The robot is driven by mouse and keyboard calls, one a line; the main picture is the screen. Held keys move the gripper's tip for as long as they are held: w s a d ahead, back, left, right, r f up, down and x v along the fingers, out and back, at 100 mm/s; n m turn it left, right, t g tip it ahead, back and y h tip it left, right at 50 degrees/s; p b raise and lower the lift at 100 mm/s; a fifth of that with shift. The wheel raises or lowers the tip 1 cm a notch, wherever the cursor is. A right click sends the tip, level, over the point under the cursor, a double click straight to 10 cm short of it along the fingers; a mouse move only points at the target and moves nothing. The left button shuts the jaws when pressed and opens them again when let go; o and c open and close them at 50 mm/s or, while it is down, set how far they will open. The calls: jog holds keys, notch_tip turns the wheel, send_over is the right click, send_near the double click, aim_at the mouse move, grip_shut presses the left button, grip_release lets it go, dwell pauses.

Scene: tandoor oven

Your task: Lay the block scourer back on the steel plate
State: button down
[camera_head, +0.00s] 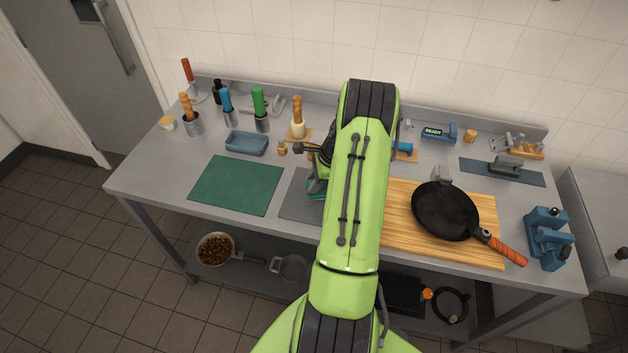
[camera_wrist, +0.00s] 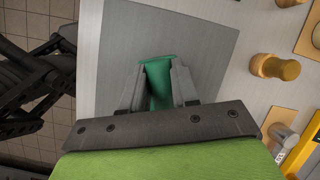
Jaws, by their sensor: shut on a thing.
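The block scourer (camera_wrist: 158,84) is a small green block in the wrist view. My gripper (camera_wrist: 158,76) is shut on it, with one grey finger against each side. The steel plate (camera_wrist: 200,38) is a flat grey sheet beneath and around the scourer in the wrist view. I cannot tell whether the scourer touches the plate or hangs just above it. In the head view, a sliver of the green scourer (camera_head: 314,188) shows beside my arm, over the plate (camera_head: 297,204). My arm hides the plate's right part and most of my gripper.
A green mat (camera_head: 236,185) lies left of the plate. A wooden board (camera_head: 470,247) with a black pan (camera_head: 444,211) lies to the right. A blue tray (camera_head: 246,143) and several upright handled tools stand behind. A small wooden knob (camera_wrist: 275,67) stands beside the plate.

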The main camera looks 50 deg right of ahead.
jog(key=shift+f, duration=0.3)
grip_release()
dwell(0.3)
jog(key=shift+r, duration=0.15)
jog(key=shift+p+v, duration=3.3)
jog(key=shift+v, duration=1.2)
